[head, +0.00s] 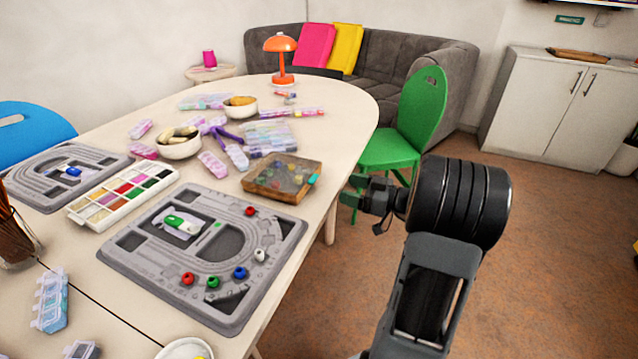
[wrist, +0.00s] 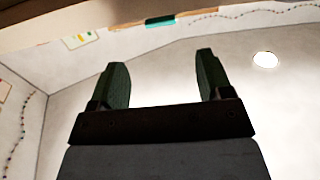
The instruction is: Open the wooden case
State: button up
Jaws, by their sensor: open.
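The wooden case (head: 250,187) lies flat on the table, near its right edge. Its lid is down, and coloured contents show through the clear top. A teal clasp (head: 314,180) sits on its right side. In the wrist view the clasp (wrist: 160,21) shows at the top, on the thin brown edge of the case (wrist: 205,15); that view looks upside down. My gripper (head: 355,190) is off the table's right edge, to the right of the case and apart from it. Its two fingers are spread with nothing between them, as the wrist view also shows (wrist: 162,85).
A grey bead board (head: 140,262) lies just in front of the case. A clear plastic box (head: 268,135) and bowls (head: 180,150) stand behind and left. A green chair (head: 425,110) stands behind my gripper. Floor right of the table is open.

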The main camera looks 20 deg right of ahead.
aim_at(320, 191)
jog(key=x, duration=0.9)
jog(key=shift+a, duration=0.1)
